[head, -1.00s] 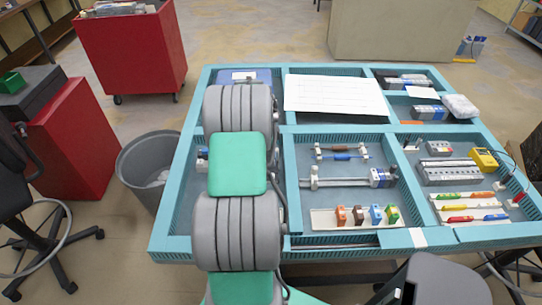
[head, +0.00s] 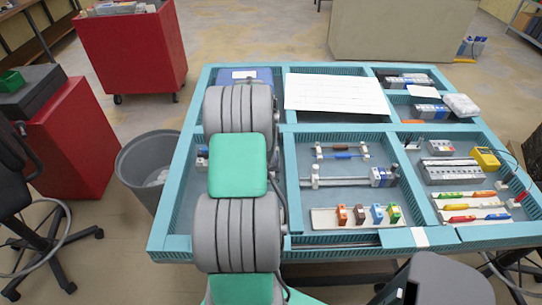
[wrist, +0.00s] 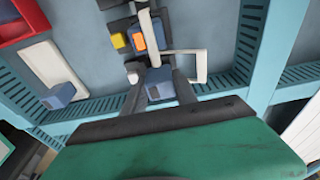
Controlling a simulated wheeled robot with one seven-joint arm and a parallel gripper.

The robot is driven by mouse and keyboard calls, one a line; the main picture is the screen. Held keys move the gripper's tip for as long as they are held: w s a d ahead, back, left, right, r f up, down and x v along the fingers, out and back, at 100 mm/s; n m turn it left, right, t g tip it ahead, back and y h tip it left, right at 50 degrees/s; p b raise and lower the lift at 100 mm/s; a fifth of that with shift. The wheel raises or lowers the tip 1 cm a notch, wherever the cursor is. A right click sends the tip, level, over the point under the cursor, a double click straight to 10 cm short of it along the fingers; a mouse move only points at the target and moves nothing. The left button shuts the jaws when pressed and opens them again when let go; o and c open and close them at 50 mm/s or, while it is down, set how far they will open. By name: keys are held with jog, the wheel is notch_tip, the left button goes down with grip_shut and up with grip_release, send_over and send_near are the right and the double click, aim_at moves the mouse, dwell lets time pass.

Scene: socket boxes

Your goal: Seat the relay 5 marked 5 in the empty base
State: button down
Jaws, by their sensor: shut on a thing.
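In the wrist view my gripper (wrist: 160,92) has its two dark fingers on either side of a blue-grey block (wrist: 157,78), shut on it. I take this block to be the relay, but no number 5 is legible. Just beyond it is a dark row of sockets (wrist: 148,20) with a yellow block (wrist: 119,40) and an orange block (wrist: 138,37) on it. Whether the held block touches a base, and which base is empty, I cannot tell. In the head view my arm hides the gripper and this row.
A white strip (wrist: 42,58) with a blue block (wrist: 60,94) lies left in the wrist view. A pale bracket (wrist: 202,68) stands right of the fingers. The teal bench (head: 420,237) has raised dividers. A pale tray (head: 325,222) holds several coloured relays.

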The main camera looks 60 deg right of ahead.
jog(key=shift+f+b, duration=0.5)
jog(key=shift+f, duration=0.15)
jog(key=c, duration=0.9)
grip_release()
